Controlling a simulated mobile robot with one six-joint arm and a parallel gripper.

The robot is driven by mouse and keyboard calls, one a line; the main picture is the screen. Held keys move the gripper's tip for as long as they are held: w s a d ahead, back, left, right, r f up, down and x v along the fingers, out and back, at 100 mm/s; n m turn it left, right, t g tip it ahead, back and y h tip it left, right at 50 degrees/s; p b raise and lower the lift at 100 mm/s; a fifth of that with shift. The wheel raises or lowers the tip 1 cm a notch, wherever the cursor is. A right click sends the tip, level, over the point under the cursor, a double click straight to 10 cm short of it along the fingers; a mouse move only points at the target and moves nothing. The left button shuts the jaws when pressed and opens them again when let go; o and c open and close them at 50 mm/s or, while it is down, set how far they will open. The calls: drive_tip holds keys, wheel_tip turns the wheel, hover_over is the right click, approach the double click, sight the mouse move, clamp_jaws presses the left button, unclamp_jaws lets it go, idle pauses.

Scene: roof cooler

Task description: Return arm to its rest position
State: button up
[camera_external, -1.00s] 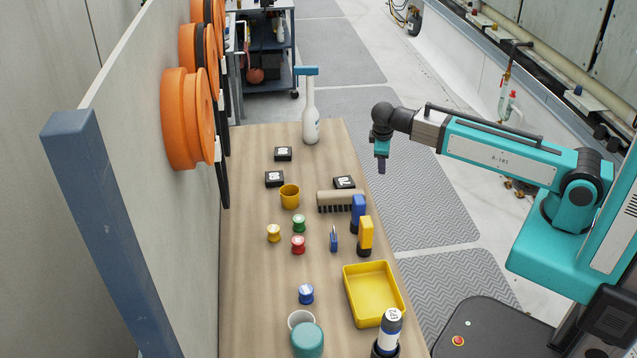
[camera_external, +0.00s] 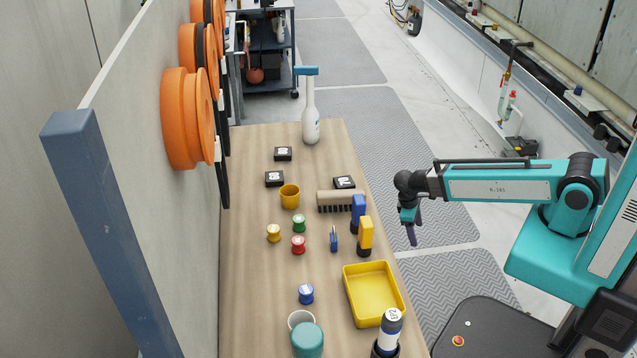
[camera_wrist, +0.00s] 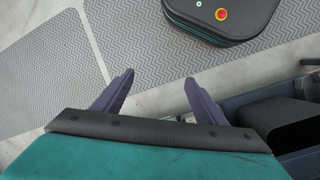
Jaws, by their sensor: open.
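My gripper (camera_external: 412,236) hangs at the end of my teal arm, over the floor just right of the table, pointing down and apart from everything on the table. In the wrist view, its two dark fingers (camera_wrist: 155,92) are spread wide with nothing between them. Below them there is grey patterned floor matting (camera_wrist: 50,70).
Orange wheels (camera_external: 180,120) hang on the left panel. The floor between table and base is clear.

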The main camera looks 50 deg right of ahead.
drive_tip(key=s+a+f+m+g+y, duration=0.1)
drive_tip(key=s+f, duration=0.6)
drive_tip(key=s, duration=0.3)
drive_tip(key=s+a+f+m+g+y+b, duration=0.1)
drive_tip(key=s+a+f+m+g, duration=0.1)
drive_tip(key=s+f, duration=0.6)
drive_tip(key=s, duration=0.2)
drive_tip(key=shift+s+a+f, duration=0.15)
drive_tip(key=shift+s+a, duration=0.05)
drive_tip(key=shift+s, duration=0.1)
